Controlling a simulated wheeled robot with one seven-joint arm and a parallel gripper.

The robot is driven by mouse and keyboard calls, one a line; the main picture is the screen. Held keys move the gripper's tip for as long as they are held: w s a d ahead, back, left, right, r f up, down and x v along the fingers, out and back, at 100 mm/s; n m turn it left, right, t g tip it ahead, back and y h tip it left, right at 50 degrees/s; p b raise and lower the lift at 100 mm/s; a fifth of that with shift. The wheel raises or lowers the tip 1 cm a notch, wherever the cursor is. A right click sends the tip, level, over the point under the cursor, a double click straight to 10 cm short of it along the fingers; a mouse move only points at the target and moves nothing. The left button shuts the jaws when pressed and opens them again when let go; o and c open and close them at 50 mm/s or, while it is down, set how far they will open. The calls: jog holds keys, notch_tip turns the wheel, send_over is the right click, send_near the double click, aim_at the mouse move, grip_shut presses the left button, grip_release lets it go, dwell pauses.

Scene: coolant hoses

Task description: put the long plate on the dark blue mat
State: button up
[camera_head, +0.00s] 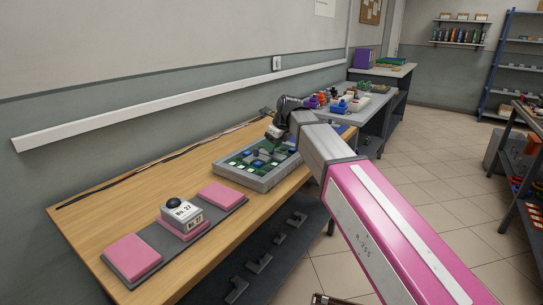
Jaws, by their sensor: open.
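My arm reaches from the lower right over the wooden table, and my gripper (273,133) hangs above the back of a grey tray (246,184). The gripper is small in this view, is open, and nothing shows between its fingers. The tray holds a green board with several small grey, white and blue parts; I cannot make out a long plate among them. A dark blue patch (349,133), perhaps the mat, shows at the table's far end, mostly hidden behind my arm.
A long dark grey board (150,258) with pink pads lies at the near end; a white block marked "No. 27" (182,216) with a dark knob stands on its middle pad. A dark cable (150,178) runs along the wall. A farther table (375,105) holds coloured parts.

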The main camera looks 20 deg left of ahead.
jog(key=shift+a+f, duration=0.2)
jog(key=shift+f, duration=0.3)
jog(key=shift+c, duration=0.3)
grip_shut()
jog(key=shift+r, duration=0.2)
